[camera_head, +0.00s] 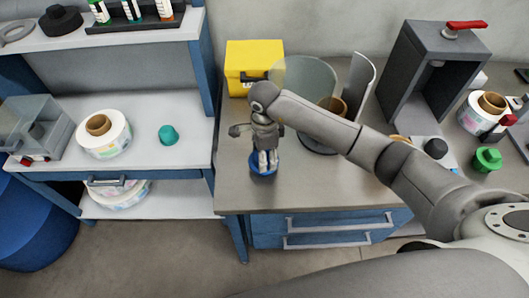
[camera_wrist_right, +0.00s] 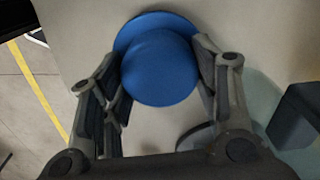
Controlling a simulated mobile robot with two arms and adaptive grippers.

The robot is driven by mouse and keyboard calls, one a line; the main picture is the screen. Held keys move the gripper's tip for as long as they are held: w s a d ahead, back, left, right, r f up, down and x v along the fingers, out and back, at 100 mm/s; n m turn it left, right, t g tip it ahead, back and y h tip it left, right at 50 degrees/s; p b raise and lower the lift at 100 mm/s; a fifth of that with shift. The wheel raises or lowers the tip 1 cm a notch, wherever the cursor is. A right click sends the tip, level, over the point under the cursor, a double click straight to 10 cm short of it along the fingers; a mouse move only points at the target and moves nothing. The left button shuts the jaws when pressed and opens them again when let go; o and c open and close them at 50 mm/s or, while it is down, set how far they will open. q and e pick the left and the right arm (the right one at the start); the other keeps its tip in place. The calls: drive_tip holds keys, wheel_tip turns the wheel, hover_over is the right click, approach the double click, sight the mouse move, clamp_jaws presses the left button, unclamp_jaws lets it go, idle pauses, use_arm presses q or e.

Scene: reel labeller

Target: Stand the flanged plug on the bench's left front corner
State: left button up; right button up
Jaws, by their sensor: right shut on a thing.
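The flanged plug is blue, with a wide flange and a round body. In the right wrist view the plug (camera_wrist_right: 160,65) sits between the two fingers of my right gripper (camera_wrist_right: 160,85), which is shut on it. In the head view the plug (camera_head: 263,172) shows below the fingertips of the right gripper (camera_head: 264,158), over the left part of the steel-topped bench (camera_head: 310,190). I cannot tell whether it touches the bench top. The bench's left front corner is bare, toward the viewer and left of the plug. My left gripper is not in view.
Behind the gripper stand a yellow box (camera_head: 255,60) and a round glass-like container (camera_head: 303,80). A grey press with a red lever (camera_head: 467,25) is at right. A teal plug (camera_head: 168,134) and a label reel (camera_head: 105,140) lie on the left table.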

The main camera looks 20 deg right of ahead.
drive_tip(key=shift+f, duration=0.15)
drive_tip(key=o, duration=1.1)
drive_tip(key=shift+c, duration=0.2)
drive_tip(key=shift+r, duration=0.3)
wheel_tip(320, 180, up, 12)
drive_tip(key=b, duration=0.4)
drive_tip(key=shift+s+f, duration=0.1)
drive_tip(key=shift+f, duration=0.1)
